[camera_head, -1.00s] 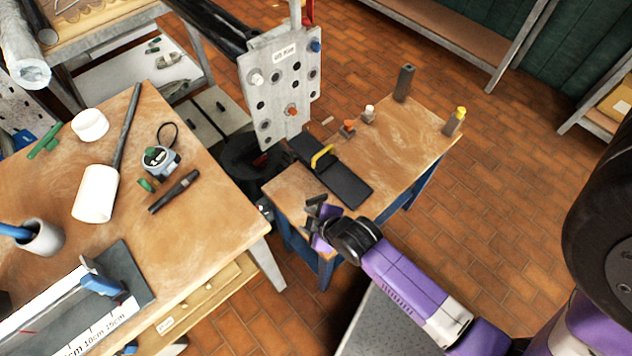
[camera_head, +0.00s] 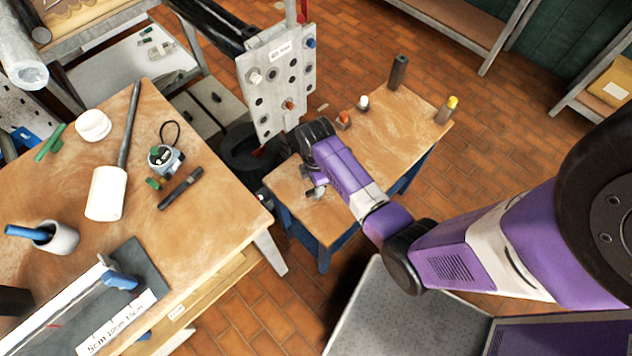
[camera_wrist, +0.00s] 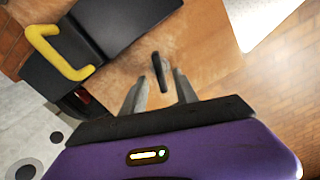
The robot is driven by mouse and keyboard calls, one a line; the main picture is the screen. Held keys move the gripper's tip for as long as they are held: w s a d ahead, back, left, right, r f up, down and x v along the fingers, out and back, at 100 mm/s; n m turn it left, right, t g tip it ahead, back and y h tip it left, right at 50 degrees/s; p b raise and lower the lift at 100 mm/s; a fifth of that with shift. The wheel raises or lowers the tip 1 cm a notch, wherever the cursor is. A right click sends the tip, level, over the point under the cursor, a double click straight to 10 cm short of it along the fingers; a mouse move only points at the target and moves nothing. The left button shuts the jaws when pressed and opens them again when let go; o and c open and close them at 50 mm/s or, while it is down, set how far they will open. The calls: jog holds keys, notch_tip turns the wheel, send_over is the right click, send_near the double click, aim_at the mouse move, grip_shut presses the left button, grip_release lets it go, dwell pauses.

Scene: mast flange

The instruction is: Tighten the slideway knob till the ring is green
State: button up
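My gripper (camera_head: 316,190) is low over the near-left end of the small wooden table. In the wrist view its two grey fingers (camera_wrist: 161,77) are apart. A small dark upright bar (camera_wrist: 158,68) shows between the fingertips; I cannot tell whether it is the knob or whether the fingers touch it. The black slide block (camera_wrist: 105,28) with a yellow handle (camera_wrist: 58,52) lies to the left. A dark part with a small red-lit spot (camera_wrist: 82,96) shows beside it, partly hidden by my gripper. I see no green ring. In the head view my arm hides the block.
Several small pegs, one with a yellow top (camera_head: 446,108), stand on that table. A larger workbench (camera_head: 60,190) with a mallet (camera_head: 106,192) and tools is at the left.

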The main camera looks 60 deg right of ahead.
jog(key=shift+f, duration=1.6)
jog(key=shift+f+b, duration=0.75)
jog(key=shift+f, duration=0.15)
grip_shut()
